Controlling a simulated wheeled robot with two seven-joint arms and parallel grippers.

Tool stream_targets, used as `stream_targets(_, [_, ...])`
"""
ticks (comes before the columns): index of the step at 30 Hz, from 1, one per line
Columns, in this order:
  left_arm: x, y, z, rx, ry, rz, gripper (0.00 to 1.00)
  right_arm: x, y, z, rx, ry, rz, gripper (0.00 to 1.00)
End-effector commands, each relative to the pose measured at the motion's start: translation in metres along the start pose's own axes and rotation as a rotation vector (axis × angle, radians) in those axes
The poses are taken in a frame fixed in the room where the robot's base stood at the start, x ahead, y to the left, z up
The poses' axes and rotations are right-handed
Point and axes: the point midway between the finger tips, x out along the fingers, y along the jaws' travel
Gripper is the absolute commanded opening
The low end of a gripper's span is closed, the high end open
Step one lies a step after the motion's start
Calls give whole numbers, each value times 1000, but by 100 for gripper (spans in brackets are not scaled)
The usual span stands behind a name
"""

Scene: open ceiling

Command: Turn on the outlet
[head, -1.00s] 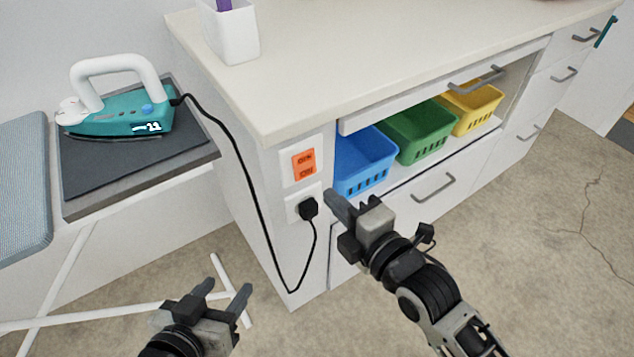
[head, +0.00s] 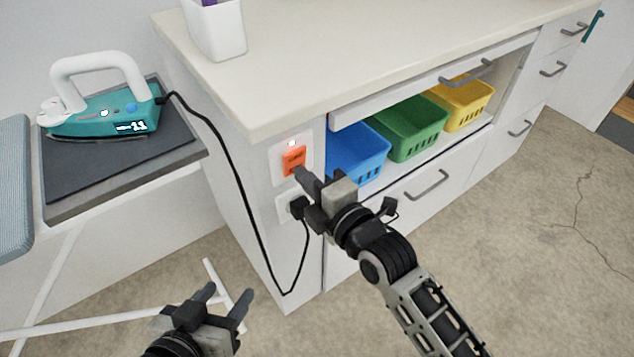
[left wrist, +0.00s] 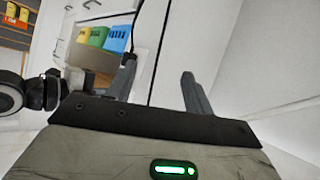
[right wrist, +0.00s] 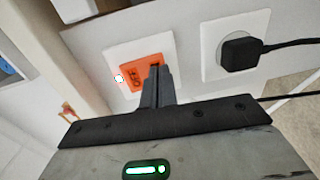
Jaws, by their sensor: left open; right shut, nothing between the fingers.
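The orange outlet switch (head: 294,160) sits on a white plate on the end panel of the cabinet, with a small red light glowing above it. It also shows in the right wrist view (right wrist: 138,76). My right gripper (head: 300,174) is shut and empty, its fingertips at the switch's lower part, seemingly touching it. In the right wrist view its fingertips (right wrist: 157,72) cover part of the switch. The black plug (head: 298,207) is in the white socket just below. My left gripper (head: 226,297) is open and empty, low and left of the cabinet; its fingers also show in the left wrist view (left wrist: 160,78).
A teal iron (head: 105,108) stands on a dark board (head: 120,157) at left, its black cord (head: 243,190) hanging down to the plug. Blue (head: 357,152), green (head: 410,128) and yellow (head: 462,103) baskets sit in the cabinet. A white cup (head: 217,30) stands on the countertop.

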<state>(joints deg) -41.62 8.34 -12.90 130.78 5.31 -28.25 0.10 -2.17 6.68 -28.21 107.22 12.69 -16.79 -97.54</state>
Motion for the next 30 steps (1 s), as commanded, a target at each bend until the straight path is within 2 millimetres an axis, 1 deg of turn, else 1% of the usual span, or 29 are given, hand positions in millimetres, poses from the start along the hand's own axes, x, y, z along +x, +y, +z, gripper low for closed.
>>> stream_targets(8, [1,0,-6,9,10,0,52,0,1,0,1,0,-2,0])
stream_targets(11, [-4,1,-18,10,32,-1,52,-9,0,2,-1,1,-6,0])
stream_targets(15, [-9,1,-27,7,29,-3,52,-30,-5,3,-4,9,-9,0])
stream_targets(17, [-7,0,-22,6,24,-4,52,-45,-12,3,-1,9,-9,0])
stream_targets(21, [-6,-1,-15,4,8,-6,52,-78,-18,3,-1,10,-9,0])
stream_targets(24, [-5,-2,-12,3,0,-7,52,-97,-22,4,-1,9,-7,0])
stream_targets(27, [-5,-2,-12,2,1,-8,52,-112,-25,4,0,9,-6,0])
stream_targets(30, [-6,-2,-13,0,2,-8,52,-121,-27,4,1,8,-5,0])
